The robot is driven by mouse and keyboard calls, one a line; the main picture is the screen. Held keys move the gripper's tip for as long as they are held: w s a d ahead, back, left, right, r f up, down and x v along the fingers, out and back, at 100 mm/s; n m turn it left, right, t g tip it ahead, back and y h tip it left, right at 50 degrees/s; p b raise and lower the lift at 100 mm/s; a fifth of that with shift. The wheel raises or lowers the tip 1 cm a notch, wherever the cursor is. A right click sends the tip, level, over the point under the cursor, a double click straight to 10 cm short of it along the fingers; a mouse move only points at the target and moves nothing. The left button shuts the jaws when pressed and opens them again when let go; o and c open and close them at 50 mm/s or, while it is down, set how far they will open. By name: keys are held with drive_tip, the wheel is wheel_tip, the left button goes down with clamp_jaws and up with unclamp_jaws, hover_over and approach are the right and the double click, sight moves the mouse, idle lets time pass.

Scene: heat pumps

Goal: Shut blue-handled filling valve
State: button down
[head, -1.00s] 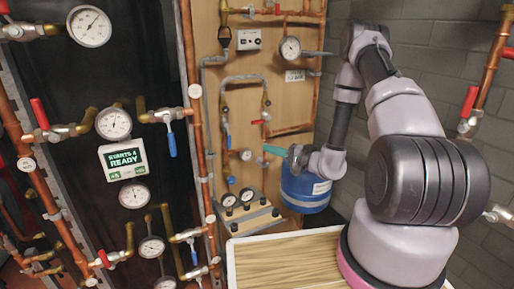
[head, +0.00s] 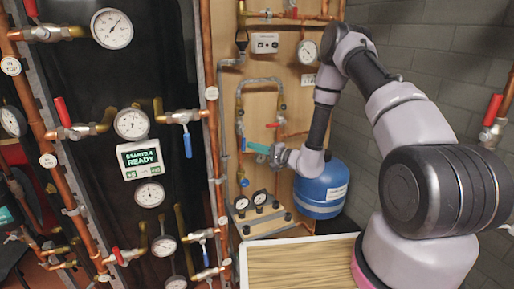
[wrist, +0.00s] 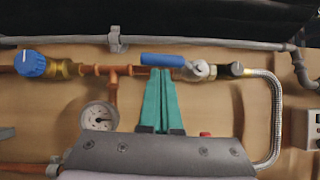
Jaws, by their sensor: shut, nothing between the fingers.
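The blue lever handle (wrist: 163,60) of the filling valve shows in the wrist view, lying along the horizontal copper pipe. The valve's metal body (wrist: 197,70) is at its right end. My gripper (wrist: 161,72) has its teal fingers together, with the tips just below the handle in the picture; I cannot tell whether they touch it. In the head view my gripper (head: 249,147) is beside the small blue handle (head: 243,144) on the wooden board's pipe. Nothing is held.
A round blue knob (wrist: 31,64) and a gauge (wrist: 100,117) sit on the same pipework. A braided hose (wrist: 277,120) curves at right. A blue tank (head: 320,187) stands below my arm. Another blue-handled valve (head: 187,145) hangs on the black panel at left.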

sight(243, 147)
drive_tip(key=shift+s+a+f+m+t+y, duration=0.2)
drive_tip(key=shift+a+m+t+y, duration=0.15)
drive_tip(key=shift+m, duration=0.35)
drive_tip(key=m, duration=0.1)
drive_tip(key=a+m+t, duration=0.1)
drive_tip(key=a+m, duration=0.1)
drive_tip(key=shift+s+f+t+y, duration=0.25)
drive_tip(key=shift+s+t+y, duration=0.05)
drive_tip(key=shift+t+y, duration=0.05)
drive_tip(key=s+a+r+m+t+h, duration=0.1)
drive_tip(key=a+r+m+t+h, duration=0.1)
drive_tip(key=m, duration=0.5)
drive_tip(key=a+r+m+t+h, duration=0.2)
drive_tip(key=a+m+t+h, duration=0.1)
drive_tip(key=m+t, duration=0.3)
drive_tip(key=shift+s+a+m, duration=0.4)
drive_tip(key=shift+a+m, duration=0.1)
drive_tip(key=shift+m, duration=0.7)
drive_tip(key=shift+a+r, duration=0.15)
